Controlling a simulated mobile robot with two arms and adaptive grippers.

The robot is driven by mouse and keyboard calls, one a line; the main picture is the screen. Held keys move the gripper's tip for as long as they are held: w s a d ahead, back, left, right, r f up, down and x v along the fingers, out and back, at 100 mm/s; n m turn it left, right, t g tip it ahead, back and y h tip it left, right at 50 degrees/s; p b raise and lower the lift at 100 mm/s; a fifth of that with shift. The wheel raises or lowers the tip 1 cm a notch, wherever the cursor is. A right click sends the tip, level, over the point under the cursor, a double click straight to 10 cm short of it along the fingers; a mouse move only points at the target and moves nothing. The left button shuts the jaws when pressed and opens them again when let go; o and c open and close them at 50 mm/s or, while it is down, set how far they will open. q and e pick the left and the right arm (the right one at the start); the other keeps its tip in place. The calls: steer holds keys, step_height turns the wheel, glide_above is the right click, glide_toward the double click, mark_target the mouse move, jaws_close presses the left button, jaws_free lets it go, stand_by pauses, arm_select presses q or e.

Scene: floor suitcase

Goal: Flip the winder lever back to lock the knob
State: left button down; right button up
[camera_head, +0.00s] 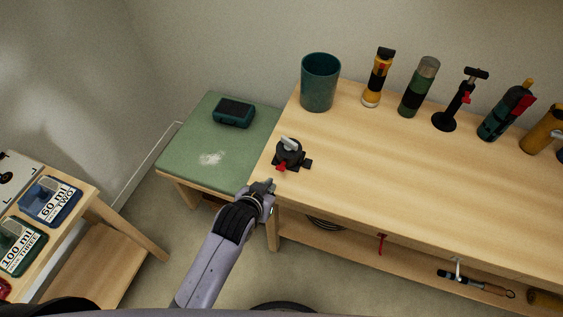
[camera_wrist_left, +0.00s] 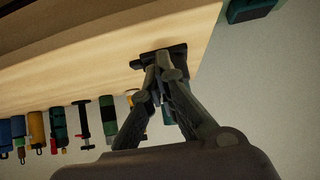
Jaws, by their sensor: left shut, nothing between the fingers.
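The winder (camera_head: 290,155) is a small black device on the near left corner of the wooden bench. A light grey piece (camera_head: 289,144) lies across its top, and a small red piece (camera_head: 281,168) sticks out at its front. I cannot tell for sure which of these is the lever. My left gripper (camera_head: 265,186) is shut and empty at the bench's corner, just in front of and below the winder. In the left wrist view its fingertips (camera_wrist_left: 158,76) meet beside a dark part of the winder (camera_wrist_left: 172,54); I cannot tell whether they touch it. My right gripper is not in view.
A teal cup (camera_head: 320,82), flashlights (camera_head: 378,78) and other tools line the bench's back edge. A green-topped stool (camera_head: 190,145) with a dark teal box (camera_head: 234,112) stands left of the bench (camera_head: 400,180). The bench's middle is clear.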

arm_select(q)
step_height(320, 180, up, 10)
steer(key=t, duration=0.1)
steer(key=shift+w+d+r+h, duration=0.25)
steer(key=shift+w+d+h, duration=0.05)
steer(key=shift+d+h, duration=0.1)
steer(key=shift+w, duration=0.1)
glide_above(281, 170)
steer(key=f, duration=0.5)
steer(key=shift+w+d+p, duration=0.2)
steer(key=shift+w+p, duration=0.2)
steer(key=f, duration=0.3)
steer(key=shift+s+a+f+p, duration=0.1)
steer(key=shift+s+f+p, duration=0.05)
steer(key=shift+s+p, duration=0.15)
steer(key=shift+s+f, duration=0.15)
steer(key=shift+f, duration=0.35)
